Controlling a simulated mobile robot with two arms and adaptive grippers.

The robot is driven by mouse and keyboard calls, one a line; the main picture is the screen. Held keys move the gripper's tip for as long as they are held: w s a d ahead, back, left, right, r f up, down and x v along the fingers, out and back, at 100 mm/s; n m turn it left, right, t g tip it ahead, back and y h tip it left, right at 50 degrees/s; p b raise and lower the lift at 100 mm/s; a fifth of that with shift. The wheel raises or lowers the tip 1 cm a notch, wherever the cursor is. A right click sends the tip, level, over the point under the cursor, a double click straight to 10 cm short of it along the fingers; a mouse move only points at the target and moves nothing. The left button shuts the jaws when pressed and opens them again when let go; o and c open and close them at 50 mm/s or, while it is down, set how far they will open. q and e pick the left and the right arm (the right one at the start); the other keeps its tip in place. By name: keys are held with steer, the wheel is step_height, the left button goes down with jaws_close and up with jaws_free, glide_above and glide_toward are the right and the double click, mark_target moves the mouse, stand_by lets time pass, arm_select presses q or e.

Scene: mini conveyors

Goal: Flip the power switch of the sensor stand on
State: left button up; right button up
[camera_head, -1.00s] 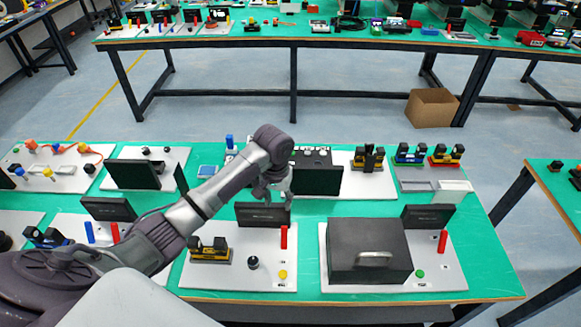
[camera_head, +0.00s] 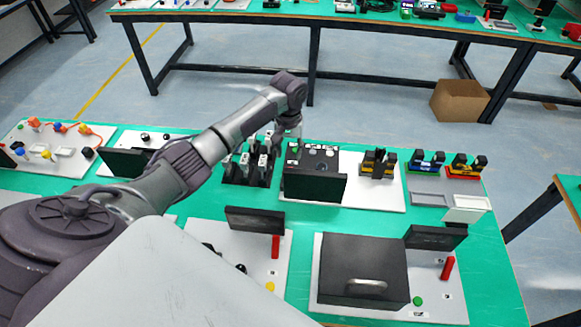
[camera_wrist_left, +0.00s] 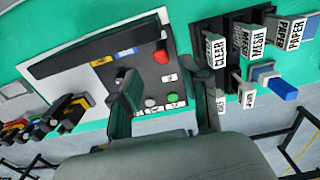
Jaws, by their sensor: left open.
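My left gripper (camera_head: 291,136) is open and empty at the back edge of the table, above a black control box (camera_head: 315,186) on a white board. In the left wrist view, its two dark fingers (camera_wrist_left: 166,98) stand apart over the box's panel (camera_wrist_left: 95,75). A black twin-post device on a yellow base (camera_head: 378,165), possibly the sensor stand, is right of the box.
A dark rack of labelled pieces (camera_head: 250,170) stands left of the box; its CLEAR, MESH and PAPER tags (camera_wrist_left: 258,40) show in the wrist view. Two similar twin-post devices (camera_head: 427,161) (camera_head: 466,166) are at right. A large black box with a handle (camera_head: 364,272) is in front.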

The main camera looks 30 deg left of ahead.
arm_select(q)
step_height(320, 180, down, 4)
steer(key=f, duration=0.5)
steer(key=shift+w+p, duration=0.2)
steer(key=shift+p, duration=0.1)
steer(key=shift+f, duration=0.35)
steer(key=shift+c, duration=0.5)
jaws_close()
arm_select(e)
steer(key=shift+w+a+r, duration=0.15)
steer(key=shift+w+r, duration=0.3)
steer(key=shift+w+f, duration=0.1)
